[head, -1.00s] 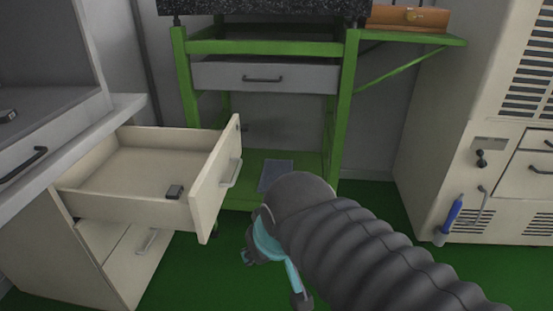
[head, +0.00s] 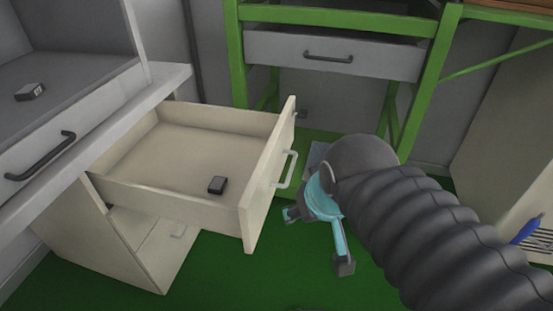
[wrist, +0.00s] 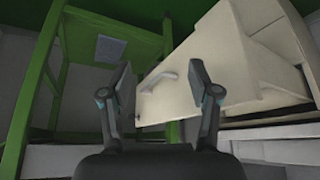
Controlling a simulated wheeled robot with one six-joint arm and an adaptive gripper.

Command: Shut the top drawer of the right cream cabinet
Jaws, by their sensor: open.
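The top drawer (head: 170,204) of the cream cabinet (head: 100,243) is pulled far out, below the grey worktop at the left. Its front panel with a pale handle (head: 286,169) faces right, toward my arm. A small dark box (head: 217,185) lies inside the drawer. My gripper (head: 316,240) is open and empty, just right of the drawer front and apart from it. In the wrist view my open fingers (wrist: 160,92) frame the drawer front (wrist: 160,100), with the handle (wrist: 168,80) between them.
A lower drawer (head: 165,245) shows beneath in the same cabinet. A green frame (head: 236,60) with a grey drawer (head: 335,55) stands behind. A cream cabinet with a blue tool (head: 526,229) is at the right.

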